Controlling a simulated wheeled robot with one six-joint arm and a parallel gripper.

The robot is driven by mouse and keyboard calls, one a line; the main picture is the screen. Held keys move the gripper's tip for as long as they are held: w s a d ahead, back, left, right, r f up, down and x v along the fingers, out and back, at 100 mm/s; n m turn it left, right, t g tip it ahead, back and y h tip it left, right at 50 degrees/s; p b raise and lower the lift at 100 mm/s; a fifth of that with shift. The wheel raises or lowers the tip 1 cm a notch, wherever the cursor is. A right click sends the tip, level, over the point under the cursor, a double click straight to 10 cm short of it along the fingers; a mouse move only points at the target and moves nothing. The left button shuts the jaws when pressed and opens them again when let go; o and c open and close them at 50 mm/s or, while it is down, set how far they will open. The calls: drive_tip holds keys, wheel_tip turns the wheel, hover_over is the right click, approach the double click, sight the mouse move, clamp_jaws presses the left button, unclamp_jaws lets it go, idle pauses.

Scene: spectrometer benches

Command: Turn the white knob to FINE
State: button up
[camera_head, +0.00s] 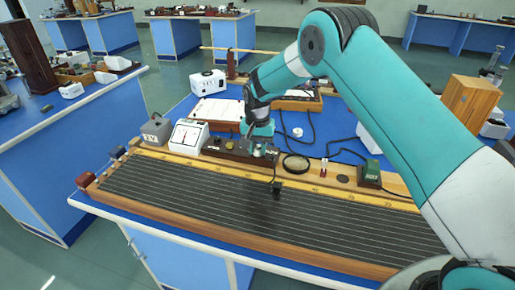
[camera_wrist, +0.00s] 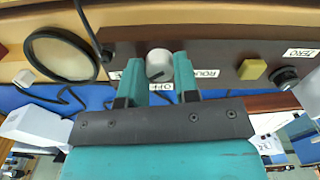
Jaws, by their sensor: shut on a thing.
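The white knob (camera_wrist: 159,64) sits on a dark brown panel (camera_wrist: 225,48) in the wrist view. My gripper (camera_wrist: 158,72) has its two teal fingers on either side of the knob, shut on it. A label reading OFF (camera_wrist: 161,87) lies just below the knob, and one reading ROUGH (camera_wrist: 206,73) is right of the fingers. A label left of the fingers is mostly hidden, so I cannot read it. I cannot clearly tell where the knob points. In the head view my gripper (camera_head: 260,149) is at the dark panel box (camera_head: 228,154) and hides the knob.
A yellow square button (camera_wrist: 252,69) and a black knob (camera_wrist: 285,77) by a ZERO label are on the same panel. A round dark-rimmed lens (camera_wrist: 61,55) and a cable are close on the left. A white meter (camera_head: 188,135) stands beside the box in the head view.

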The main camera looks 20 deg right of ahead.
sight(257, 149)
drive_tip(key=shift+m, duration=0.5)
drive_tip(key=o, duration=0.9)
drive_tip(key=shift+o, duration=0.2)
wheel_tip(257, 149, up, 18)
drive_tip(key=b, duration=0.2)
drive_tip(key=shift+f, duration=0.25)
